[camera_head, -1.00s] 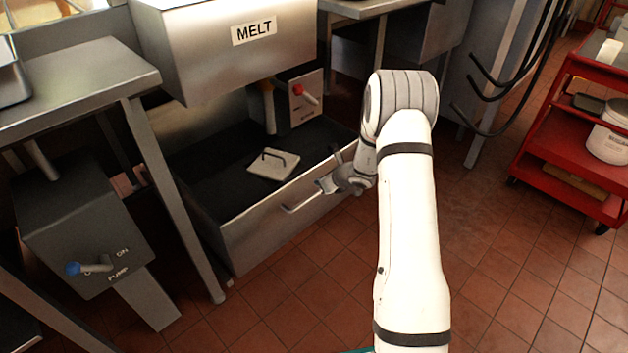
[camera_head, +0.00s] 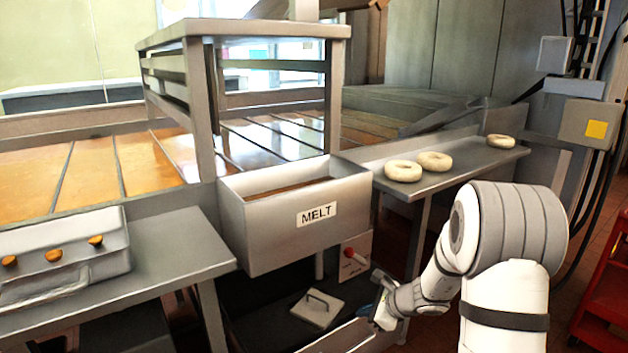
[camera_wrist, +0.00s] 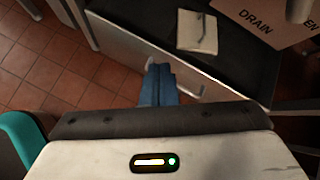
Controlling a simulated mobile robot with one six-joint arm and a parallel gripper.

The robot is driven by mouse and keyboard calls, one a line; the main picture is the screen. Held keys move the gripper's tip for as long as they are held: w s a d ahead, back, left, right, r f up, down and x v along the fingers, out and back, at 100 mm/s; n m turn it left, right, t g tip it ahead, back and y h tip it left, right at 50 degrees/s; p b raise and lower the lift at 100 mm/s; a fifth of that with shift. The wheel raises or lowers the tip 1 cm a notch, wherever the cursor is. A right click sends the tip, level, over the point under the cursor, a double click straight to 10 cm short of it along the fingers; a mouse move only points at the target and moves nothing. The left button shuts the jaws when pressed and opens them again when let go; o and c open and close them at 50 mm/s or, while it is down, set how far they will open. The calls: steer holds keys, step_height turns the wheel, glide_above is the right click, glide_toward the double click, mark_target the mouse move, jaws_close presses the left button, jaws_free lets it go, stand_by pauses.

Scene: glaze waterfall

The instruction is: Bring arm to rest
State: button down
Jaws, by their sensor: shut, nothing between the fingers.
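My gripper (camera_head: 380,300) is low in front of the station, at the right end of the open drawer (camera_head: 345,336). In the wrist view its blue fingers (camera_wrist: 160,84) are together with nothing between them. They point toward the drawer's front wall, close to the drawer handle (camera_wrist: 190,90); whether they touch it I cannot tell. My arm (camera_head: 505,240) is raised with its elbow bent at the right of the head view.
A white lid with a handle (camera_head: 318,307) lies in the dark drawer. Above is the MELT box (camera_head: 265,222), with a red-handled valve (camera_head: 352,257) below. Doughnuts (camera_head: 404,171) sit on a shelf (camera_head: 455,172). A red cart (camera_head: 605,310) stands at right.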

steer(key=s+a+r+n+g+p, duration=0.1)
steer(key=s+a+r+n+p, duration=0.1)
steer(key=s+r+n+p, duration=0.45)
steer(key=s+a+r+n+g+h+p, duration=0.15)
steer(key=s+r, duration=0.25)
steer(key=r, duration=0.6)
steer(key=s+a+r+n+g+p, duration=0.1)
steer(key=s+r+n+p, duration=0.4)
steer(key=r, duration=0.4)
steer(key=s+d+r+n+h+p, duration=0.2)
steer(key=s+r+n+p, duration=0.2)
steer(key=s+r, duration=0.2)
steer(key=s+d+r+n+h+p, duration=0.3)
steer(key=s+r+n+p, duration=0.2)
steer(key=s+r, duration=0.2)
steer(key=shift+s+d+r, duration=0.15)
steer(key=shift+s+d, duration=0.1)
steer(key=shift+s, duration=0.3)
